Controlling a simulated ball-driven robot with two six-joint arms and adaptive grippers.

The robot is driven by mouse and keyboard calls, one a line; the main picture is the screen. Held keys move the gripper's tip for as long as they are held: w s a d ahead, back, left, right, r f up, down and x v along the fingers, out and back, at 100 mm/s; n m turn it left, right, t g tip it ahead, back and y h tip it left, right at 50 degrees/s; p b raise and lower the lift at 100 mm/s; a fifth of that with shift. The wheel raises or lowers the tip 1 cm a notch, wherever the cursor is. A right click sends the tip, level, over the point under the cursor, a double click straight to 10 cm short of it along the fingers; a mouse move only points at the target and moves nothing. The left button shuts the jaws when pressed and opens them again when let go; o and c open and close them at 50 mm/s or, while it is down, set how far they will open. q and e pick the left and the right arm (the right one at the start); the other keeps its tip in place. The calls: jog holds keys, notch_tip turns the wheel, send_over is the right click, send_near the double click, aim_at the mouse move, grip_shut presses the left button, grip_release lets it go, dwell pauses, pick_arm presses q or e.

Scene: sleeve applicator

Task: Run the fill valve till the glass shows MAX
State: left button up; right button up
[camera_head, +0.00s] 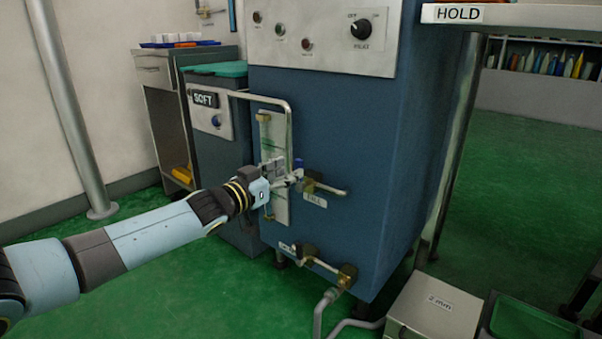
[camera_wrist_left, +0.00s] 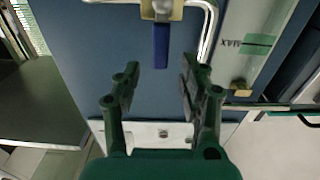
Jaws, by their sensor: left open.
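The fill valve, with a blue lever (camera_head: 299,165), sits on the front of the blue cabinet above a FILL label (camera_head: 315,200). In the left wrist view the blue lever (camera_wrist_left: 161,45) points toward the gap between my fingertips. My left gripper (camera_head: 281,174) is open, and its fingers (camera_wrist_left: 160,75) stand apart on either side of the lever's end, with nothing gripped. The sight glass (camera_head: 266,140) is a tall strip left of the valve, partly hidden by my gripper. Its MAX mark (camera_wrist_left: 240,42) shows upside down in the wrist view. The liquid level cannot be made out.
A bent metal pipe (camera_head: 290,125) runs around the glass close to my gripper. A lower valve (camera_head: 347,275) and pipes stick out below. A control panel (camera_head: 330,30) with a knob is above. A steel box (camera_head: 432,306) stands at lower right.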

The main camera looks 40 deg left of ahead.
aim_at(297, 166)
pick_arm(q)
jog(key=w, duration=0.4)
jog(key=shift+d+b, duration=0.15)
jog(key=shift+b, duration=0.2)
jog(key=shift+w, duration=0.6)
pick_arm(e)
jog(key=shift+w+f+t, duration=0.2)
jog(key=shift+f+t, duration=0.2)
jog(key=shift+f, duration=0.1)
jog(key=shift+w+f+t, duration=0.15)
jog(key=shift+f+t, duration=0.25)
jog(key=shift+f, duration=0.1)
pick_arm(q)
jog(key=shift+c, duration=0.2)
grip_shut()
